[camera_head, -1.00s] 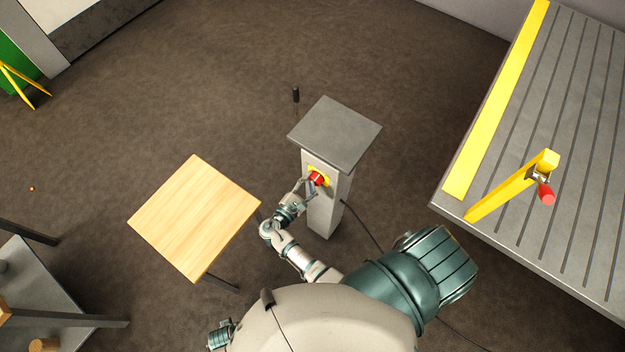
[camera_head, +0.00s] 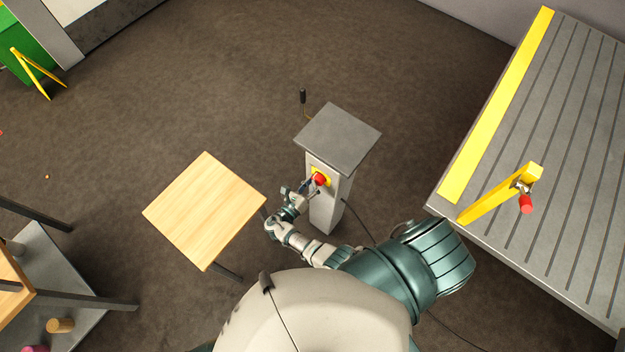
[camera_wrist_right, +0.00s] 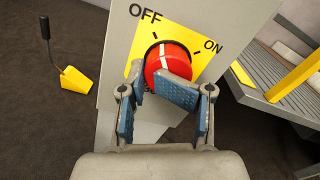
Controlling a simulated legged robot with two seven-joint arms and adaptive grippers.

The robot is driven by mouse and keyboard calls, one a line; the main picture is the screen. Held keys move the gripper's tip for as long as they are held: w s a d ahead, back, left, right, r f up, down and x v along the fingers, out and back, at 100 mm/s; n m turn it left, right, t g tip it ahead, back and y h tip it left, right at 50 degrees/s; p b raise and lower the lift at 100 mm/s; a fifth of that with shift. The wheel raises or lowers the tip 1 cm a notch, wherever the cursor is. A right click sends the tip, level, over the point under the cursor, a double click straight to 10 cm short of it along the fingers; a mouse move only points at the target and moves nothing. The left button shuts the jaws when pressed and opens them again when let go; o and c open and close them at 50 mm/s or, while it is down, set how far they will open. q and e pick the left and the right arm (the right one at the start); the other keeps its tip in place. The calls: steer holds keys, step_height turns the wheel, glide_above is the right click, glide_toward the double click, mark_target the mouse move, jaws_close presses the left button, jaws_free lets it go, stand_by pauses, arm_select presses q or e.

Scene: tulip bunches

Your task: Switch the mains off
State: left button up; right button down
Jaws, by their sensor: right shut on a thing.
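A red rotary knob (camera_head: 320,179) sits on a yellow plate on the side of a grey pedestal (camera_head: 325,208). In the right wrist view the knob (camera_wrist_right: 168,62) has a white stripe, and the yellow plate (camera_wrist_right: 137,70) is marked OFF at upper left and ON at right. The stripe's upper end lies near the OFF tick. My right gripper (camera_head: 309,186) is at the knob. Its blue-padded fingers (camera_wrist_right: 165,100) are shut on the knob and hide its lower part. My left gripper is not in view.
A wooden-topped table (camera_head: 205,210) stands left of the pedestal. A grooved platform (camera_head: 560,150) with a yellow edge and a red-handled yellow post (camera_head: 500,195) is at right. A black-handled lever (camera_head: 303,97) stands behind the pedestal. A cable runs along the floor.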

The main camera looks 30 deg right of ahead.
steer(key=shift+s+d+f+n+p, duration=0.1)
steer(key=shift+s+d+n+p, duration=0.25)
steer(key=shift+n, duration=0.35)
steer(key=c, duration=0.9)
jaws_free()
steer(key=shift+s, duration=0.1)
steer(key=o, duration=0.4)
steer(key=shift+s+r, duration=0.15)
steer(key=shift+r, duration=0.05)
steer(key=shift+w+a, duration=0.1)
steer(key=shift+w, duration=0.15)
